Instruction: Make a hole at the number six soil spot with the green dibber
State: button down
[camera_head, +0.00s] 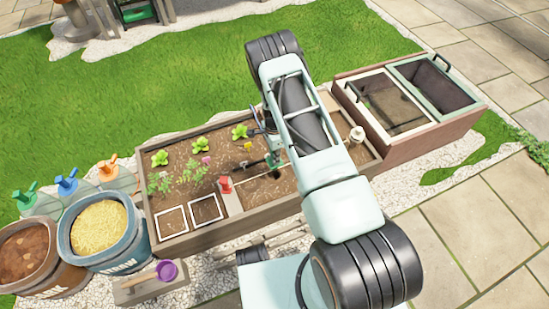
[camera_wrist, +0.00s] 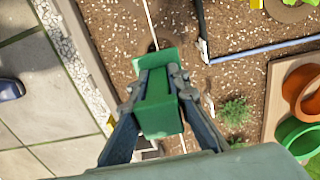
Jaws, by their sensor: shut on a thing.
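The green dibber (camera_wrist: 156,104) is between the two fingers of my gripper (camera_wrist: 158,88) in the wrist view, and the fingers are shut on its green block-shaped handle. Its tip is hidden below the handle, so I cannot tell whether it touches the soil. In the head view a bit of the green dibber (camera_head: 272,159) shows just left of my arm, over the middle of the planter bed (camera_head: 190,242). A dark patch of soil (camera_head: 275,174) lies close by it. I cannot read any spot number, so I cannot tell which spot is number six.
Seedlings (camera_head: 202,145) and a red-handled tool (camera_head: 225,184) are left of my gripper in the bed. A blue rod (camera_wrist: 262,50) lies on the soil. An orange pot (camera_wrist: 302,92) and a green pot (camera_wrist: 298,137) stand at right. A cold frame (camera_head: 425,140) adjoins the bed.

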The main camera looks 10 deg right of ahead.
jog(key=shift+r, duration=0.2)
jog(key=shift+r+p, duration=1.35)
jog(key=shift+r, duration=1.05)
